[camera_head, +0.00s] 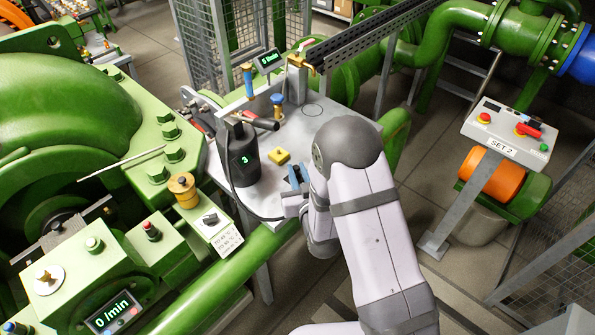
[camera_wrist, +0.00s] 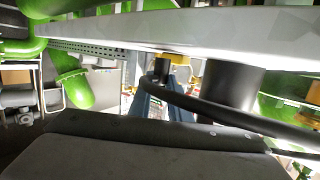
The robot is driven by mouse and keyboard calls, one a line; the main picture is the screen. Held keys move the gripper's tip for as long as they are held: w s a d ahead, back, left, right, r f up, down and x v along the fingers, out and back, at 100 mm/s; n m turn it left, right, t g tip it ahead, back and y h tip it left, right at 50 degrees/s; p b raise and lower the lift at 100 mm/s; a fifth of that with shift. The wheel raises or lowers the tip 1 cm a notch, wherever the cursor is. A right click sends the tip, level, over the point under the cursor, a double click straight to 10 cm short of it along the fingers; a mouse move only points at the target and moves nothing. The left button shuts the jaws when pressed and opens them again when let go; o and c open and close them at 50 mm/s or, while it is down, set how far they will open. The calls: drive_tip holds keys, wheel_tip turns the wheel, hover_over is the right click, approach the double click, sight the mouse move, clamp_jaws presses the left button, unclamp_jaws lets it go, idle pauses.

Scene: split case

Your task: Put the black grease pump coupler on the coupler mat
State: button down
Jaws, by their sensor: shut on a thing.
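The black grease pump (camera_head: 240,155), showing a green 3, stands upright on the light grey table (camera_head: 322,112). Its black hose (camera_head: 242,204) loops over the table's front edge towards my gripper (camera_head: 297,177). In the wrist view the hose (camera_wrist: 210,109) runs to the blue fingers of my gripper (camera_wrist: 155,92). The fingers are shut on a small black piece at the hose end, which looks like the coupler (camera_wrist: 162,68). In the head view the coupler is hidden by the fingers and arm. I cannot pick out the coupler mat for certain.
A yellow block (camera_head: 279,156) lies between pump and gripper. A blue-topped knob (camera_head: 277,102), an orange-and-blue cylinder (camera_head: 248,82) and a brass tap (camera_head: 306,66) stand farther back. A thin circle is marked on the tabletop's mostly clear back right. Green machinery (camera_head: 60,110) borders the left.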

drive_tip(key=shift+f+b, duration=0.55)
idle(0.4)
drive_tip(key=c, duration=1.6)
unclamp_jaws()
drive_tip(key=shift+o, duration=0.2)
drive_tip(key=shift+s, duration=0.15)
drive_tip(key=shift+s+d+b, duration=0.15)
drive_tip(key=shift+s+b, duration=0.25)
drive_tip(key=shift+s, duration=0.25)
drive_tip(key=v, duration=0.4)
drive_tip(key=shift+r, duration=0.3)
drive_tip(key=shift+p+v, duration=0.7)
drive_tip(key=shift+v, duration=0.15)
drive_tip(key=shift+w+f, duration=0.1)
drive_tip(key=shift+f, duration=0.1)
